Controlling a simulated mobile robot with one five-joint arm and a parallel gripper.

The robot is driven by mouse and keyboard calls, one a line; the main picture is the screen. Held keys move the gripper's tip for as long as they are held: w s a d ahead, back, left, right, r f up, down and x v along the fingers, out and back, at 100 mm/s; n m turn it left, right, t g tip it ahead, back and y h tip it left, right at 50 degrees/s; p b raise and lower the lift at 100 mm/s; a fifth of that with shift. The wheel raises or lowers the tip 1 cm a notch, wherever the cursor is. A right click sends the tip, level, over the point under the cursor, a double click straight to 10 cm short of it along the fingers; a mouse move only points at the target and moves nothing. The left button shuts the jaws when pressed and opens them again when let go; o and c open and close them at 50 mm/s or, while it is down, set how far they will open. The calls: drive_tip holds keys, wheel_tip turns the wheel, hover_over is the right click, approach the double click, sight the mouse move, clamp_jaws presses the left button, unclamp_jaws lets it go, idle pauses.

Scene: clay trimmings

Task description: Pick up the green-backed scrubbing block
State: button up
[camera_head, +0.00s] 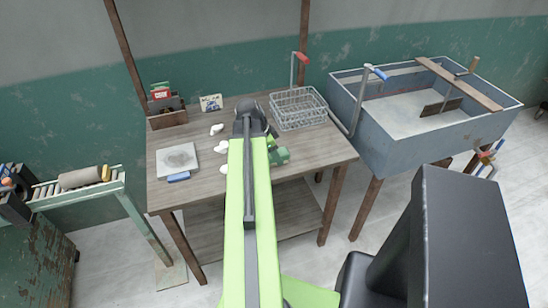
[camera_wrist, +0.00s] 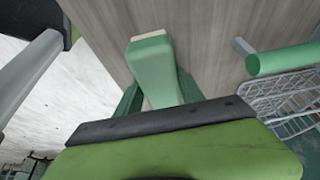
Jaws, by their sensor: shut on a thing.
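The block's lower part is hidden by the gripper body. The grey-brown tabletop is behind it, and I cannot tell whether the block touches it. In the head view my arm hides most of the grip. A green shape (camera_head: 279,156) shows just right of my arm over the table; I cannot tell block from finger there.
A wire basket (camera_head: 298,108) stands at the table's back right, beside a grey trough (camera_head: 372,137). A pale slab (camera_head: 177,158) with a blue-handled tool and several white scraps lie left of my arm. A wooden holder (camera_head: 168,119) stands at the back left. The front right tabletop is clear.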

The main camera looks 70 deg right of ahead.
drive_tip(key=shift+c, duration=0.7)
wheel_tip(320, 180, up, 11)
drive_tip(key=p, duration=1)
drive_tip(key=shift+f+p, duration=0.1)
drive_tip(key=shift+p, duration=0.3)
drive_tip(key=shift+f, duration=0.15)
drive_tip(key=o, duration=0.9)
drive_tip(key=c, duration=0.7)
drive_tip(key=shift+o, duration=0.2)
